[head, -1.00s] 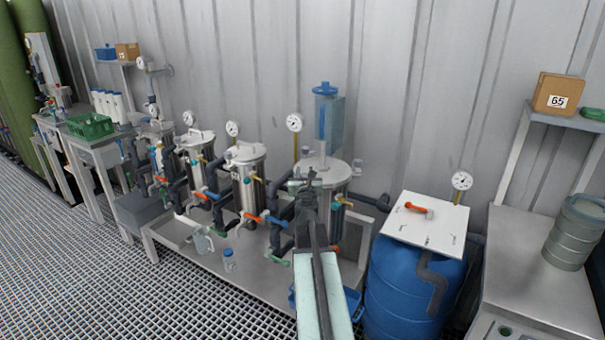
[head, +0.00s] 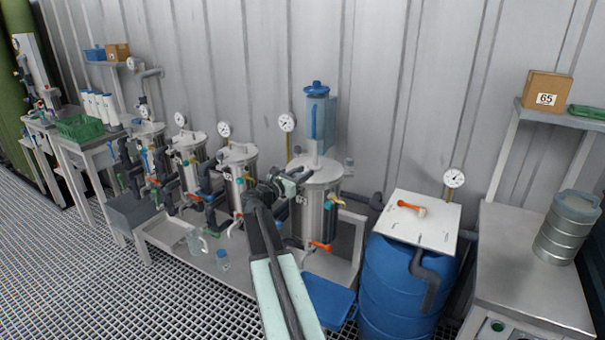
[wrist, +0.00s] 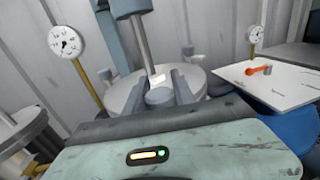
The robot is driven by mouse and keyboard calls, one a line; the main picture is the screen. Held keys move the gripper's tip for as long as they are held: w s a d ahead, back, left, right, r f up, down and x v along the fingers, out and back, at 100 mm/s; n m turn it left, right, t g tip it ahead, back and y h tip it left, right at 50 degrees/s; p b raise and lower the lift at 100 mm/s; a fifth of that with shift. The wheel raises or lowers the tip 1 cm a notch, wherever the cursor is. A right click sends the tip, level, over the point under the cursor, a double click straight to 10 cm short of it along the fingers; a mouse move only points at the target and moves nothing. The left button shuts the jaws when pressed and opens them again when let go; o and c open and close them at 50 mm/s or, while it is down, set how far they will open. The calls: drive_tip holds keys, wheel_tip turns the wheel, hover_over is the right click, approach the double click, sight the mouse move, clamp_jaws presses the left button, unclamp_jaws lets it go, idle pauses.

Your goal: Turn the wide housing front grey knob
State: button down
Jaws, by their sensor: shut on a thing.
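The wide housing (head: 318,205) is the large steel vessel with a clear blue-capped column on its lid, right of the row of vessels. Its lid also shows in the wrist view (wrist: 118,97). My gripper (head: 291,180) is at the front left of the lid. In the wrist view a short grey knob (wrist: 159,97) lies between the two grey fingers of my gripper (wrist: 159,86), which are shut on it. My gripper hides the knob in the head view.
A pressure gauge (head: 287,122) on a yellow stem stands close beside the housing, left of the fingers. A blue barrel (head: 393,290) with a white lid board (head: 420,222) stands to the right. Narrower vessels (head: 238,180) stand to the left. Grating floor lies in front.

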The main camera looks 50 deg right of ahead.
drive_tip(key=shift+g, duration=0.3)
drive_tip(key=c, duration=1.1)
unclamp_jaws()
drive_tip(key=shift+o, duration=0.2)
drive_tip(key=shift+a, duration=0.1)
drive_tip(key=a, duration=0.7)
drive_tip(key=shift+a, duration=0.3)
